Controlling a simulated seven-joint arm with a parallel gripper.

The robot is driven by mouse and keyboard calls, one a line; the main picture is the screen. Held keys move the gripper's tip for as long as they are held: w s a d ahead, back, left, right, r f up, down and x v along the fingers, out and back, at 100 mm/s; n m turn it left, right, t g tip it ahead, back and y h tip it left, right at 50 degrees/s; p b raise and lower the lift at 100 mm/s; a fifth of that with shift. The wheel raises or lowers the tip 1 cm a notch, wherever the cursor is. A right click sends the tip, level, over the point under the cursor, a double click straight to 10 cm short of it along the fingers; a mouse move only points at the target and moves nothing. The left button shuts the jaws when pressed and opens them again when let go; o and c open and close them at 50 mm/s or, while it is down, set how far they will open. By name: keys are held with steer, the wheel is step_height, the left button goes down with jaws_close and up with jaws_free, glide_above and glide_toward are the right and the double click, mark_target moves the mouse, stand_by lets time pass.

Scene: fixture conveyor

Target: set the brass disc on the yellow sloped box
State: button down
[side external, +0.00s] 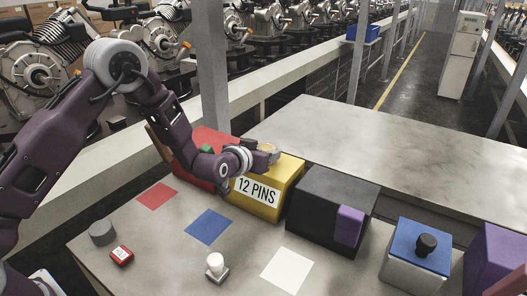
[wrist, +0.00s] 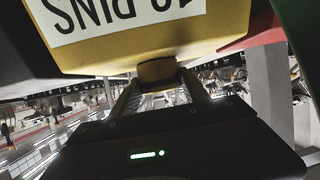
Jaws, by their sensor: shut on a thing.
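The yellow sloped box (side external: 290,181) stands on the table behind my wrist, with a white label reading "12 PINS" on its front. In the wrist view the yellow box (wrist: 215,50) fills the top, its label upside down. My gripper (side external: 268,152) is over the box's top and is shut on the brass disc (wrist: 158,71). The disc sits between the fingertips in the wrist view, close to the box's edge. In the side view the disc (side external: 268,147) shows only as a small pale brassy patch. I cannot tell whether it touches the box.
A red box (side external: 205,137) with a green item stands left of the yellow box. A black box (side external: 325,200) with a purple block (side external: 348,226) stands right. In front lie red, blue (side external: 209,227) and white squares, a grey cylinder (side external: 102,232) and a white knobbed piece (side external: 216,266).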

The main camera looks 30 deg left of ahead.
steer(key=shift+f, duration=0.1)
steer(key=shift+c, duration=2.4)
jaws_free()
steer(key=v, duration=0.7)
